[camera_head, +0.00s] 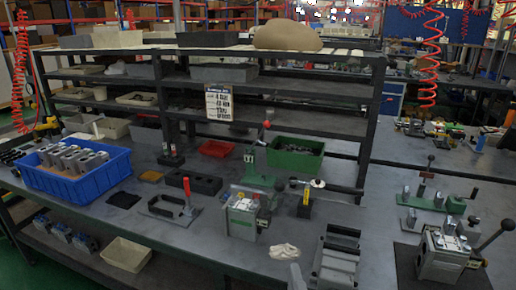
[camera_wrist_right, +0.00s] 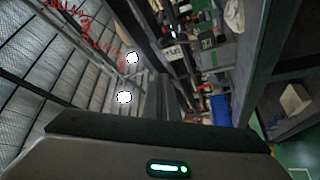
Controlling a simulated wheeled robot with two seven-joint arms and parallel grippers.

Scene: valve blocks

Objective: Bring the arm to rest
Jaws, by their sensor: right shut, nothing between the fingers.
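My right gripper (camera_head: 342,236) shows at the bottom middle of the head view, raised in front of the bench's near edge. It is shut and empty, apart from the things on the bench. In the right wrist view its dark fingers (camera_wrist_right: 163,95) stand close together above the grey housing. My left gripper is in neither view. Several grey metal valve blocks (camera_head: 72,158) stand in a blue bin (camera_head: 88,187) at the left of the bench. A metal block clamp fixture (camera_head: 243,218) with a green base stands near the middle.
The bench (camera_head: 130,213) also carries a green bin (camera_head: 295,157), a black block with holes (camera_head: 192,183), a red tray (camera_head: 215,148) and a crumpled pale cloth (camera_head: 284,251). Shelves rise behind. A second bench with a lever fixture (camera_head: 445,252) stands at right. A beige bin (camera_head: 122,254) sits below.

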